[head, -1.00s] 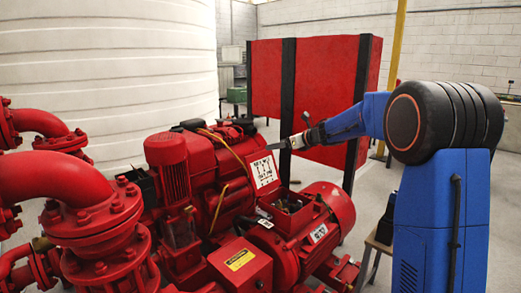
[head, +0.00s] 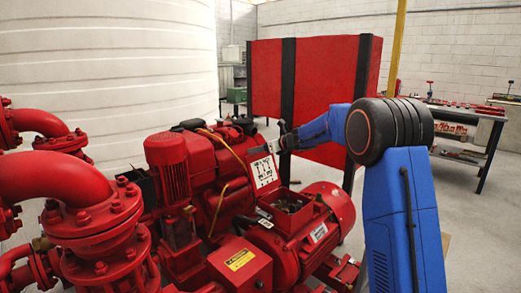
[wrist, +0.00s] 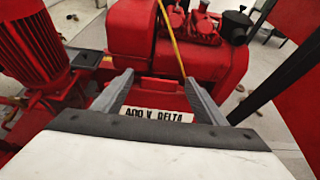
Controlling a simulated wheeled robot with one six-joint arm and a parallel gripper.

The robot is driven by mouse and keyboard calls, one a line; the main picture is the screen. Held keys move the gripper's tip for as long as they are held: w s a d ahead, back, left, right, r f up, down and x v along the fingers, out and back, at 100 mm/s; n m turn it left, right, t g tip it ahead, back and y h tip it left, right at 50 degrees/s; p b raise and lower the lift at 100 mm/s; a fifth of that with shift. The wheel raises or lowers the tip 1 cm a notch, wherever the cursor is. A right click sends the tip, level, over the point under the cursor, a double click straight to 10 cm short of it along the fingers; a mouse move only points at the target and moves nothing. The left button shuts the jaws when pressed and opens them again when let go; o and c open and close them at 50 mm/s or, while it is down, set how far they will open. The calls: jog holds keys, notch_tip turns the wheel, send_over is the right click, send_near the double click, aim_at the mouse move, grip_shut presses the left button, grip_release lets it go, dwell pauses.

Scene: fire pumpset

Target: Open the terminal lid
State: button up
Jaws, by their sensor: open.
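The terminal lid (head: 264,171) appears as a raised white panel with a wiring diagram, standing upright behind the terminal box (head: 290,205) on the red motor. The box shows open from above, with its inside visible. In the wrist view, the two grey fingers of my gripper (wrist: 160,78) are spread wide, with nothing clamped. The "400 V DELTA" label (wrist: 158,115), seemingly on the lid, shows between them. Whether the fingers touch the lid cannot be told.
The red engine (head: 208,155) with a yellow cable lies left of and beyond the gripper. A red cabinet (head: 320,90) with black posts stands behind. Red pipes (head: 60,180) fill the left. Open floor lies to the right, before a workbench (head: 475,115).

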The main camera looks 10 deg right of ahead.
jog(key=c, duration=1.5)
jog(key=v, duration=0.4)
jog(key=shift+s+d+f, duration=0.2)
jog(key=shift+s+f, duration=0.1)
jog(key=shift+f, duration=0.05)
jog(key=shift+s+d+f, duration=0.1)
jog(key=shift+s, duration=0.1)
jog(key=o, duration=1.5)
jog(key=shift+f, duration=0.1)
jog(key=v, duration=1.7)
jog(key=shift+s+d+r, duration=0.15)
jog(key=shift+d+r, duration=0.1)
jog(key=shift+r, duration=0.05)
